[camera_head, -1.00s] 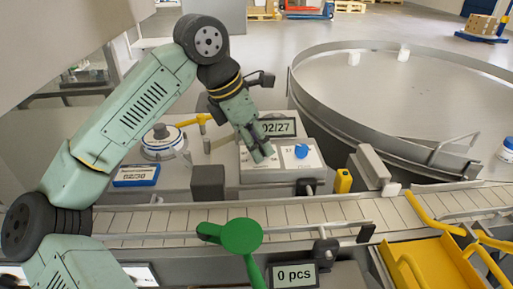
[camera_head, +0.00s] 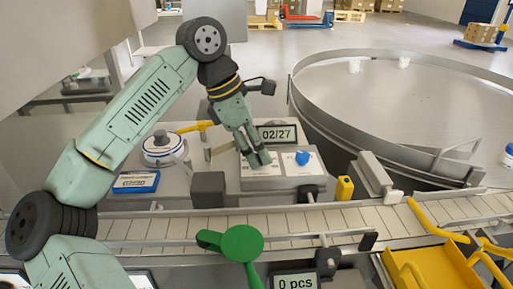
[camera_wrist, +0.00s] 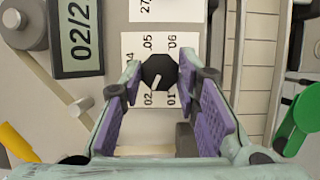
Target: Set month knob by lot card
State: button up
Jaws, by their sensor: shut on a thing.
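My gripper (camera_head: 258,160) points down at the left part of the control panel, and its fingers hide the month knob in the head view. In the wrist view the black month knob (camera_wrist: 159,71), with a white pointer mark, sits between my gripper's (camera_wrist: 160,78) purple-padded fingertips, which are shut on it. The pointer leans toward the lower left. Numbers including 01, 02, 05 and 06 ring it on a white dial plate (camera_wrist: 142,43). The display (camera_head: 277,134) reads 02/27. The blue-edged lot card (camera_head: 135,182) lies at the left; its print is too small to read surely.
A blue knob (camera_head: 302,158) sits on the panel's right part. A dark box (camera_head: 208,189) stands in front of the panel at its left, and a yellow block (camera_head: 344,187) at its right. The conveyor (camera_head: 150,228) runs along the front. A round turntable (camera_head: 400,105) fills the back right.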

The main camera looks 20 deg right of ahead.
jog(key=o, duration=1.2)
jog(key=shift+c, duration=0.2)
jog(key=v, duration=1.2)
